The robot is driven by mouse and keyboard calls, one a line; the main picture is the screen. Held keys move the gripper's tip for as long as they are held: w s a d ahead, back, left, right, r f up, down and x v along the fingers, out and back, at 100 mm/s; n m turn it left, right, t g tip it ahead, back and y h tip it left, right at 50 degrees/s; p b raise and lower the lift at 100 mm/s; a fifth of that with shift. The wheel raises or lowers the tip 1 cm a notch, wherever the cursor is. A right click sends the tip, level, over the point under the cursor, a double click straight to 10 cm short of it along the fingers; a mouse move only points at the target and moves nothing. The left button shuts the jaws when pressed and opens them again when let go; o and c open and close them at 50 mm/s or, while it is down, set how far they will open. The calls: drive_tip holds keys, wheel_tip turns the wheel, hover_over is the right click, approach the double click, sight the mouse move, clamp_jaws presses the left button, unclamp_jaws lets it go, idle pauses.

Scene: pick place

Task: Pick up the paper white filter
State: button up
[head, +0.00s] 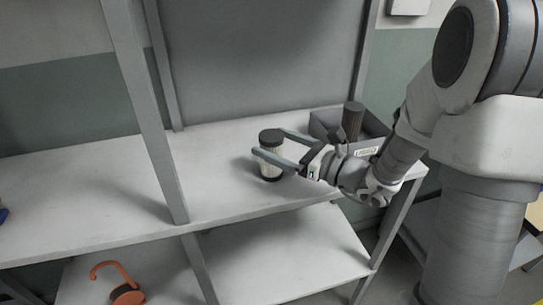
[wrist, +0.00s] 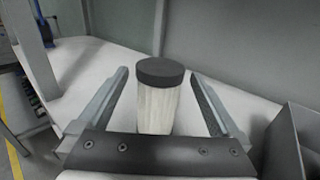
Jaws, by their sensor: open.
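The paper white filter (head: 270,168) is a short upright cylinder with a pale pleated body and dark end caps. It stands on the upper shelf (head: 225,195). My gripper (head: 272,145) is open, with one finger on each side of the filter. In the wrist view the filter (wrist: 158,100) stands between the two fingers of my gripper (wrist: 160,85), with a visible gap on both sides. Its lower end is hidden behind the gripper's body in that view.
A grey bin (head: 322,122) with a label stands to the right on the same shelf, with a dark cylinder (head: 352,120) in it. A grey upright post (head: 147,110) rises left of the filter. An orange object (head: 125,290) lies on the lower shelf.

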sight(262, 136)
drive_tip(key=x, duration=0.4)
drive_tip(key=shift+r, duration=0.1)
drive_tip(key=c, duration=1.4)
drive_tip(key=shift+c, duration=0.4)
drive_tip(key=shift+r, duration=0.15)
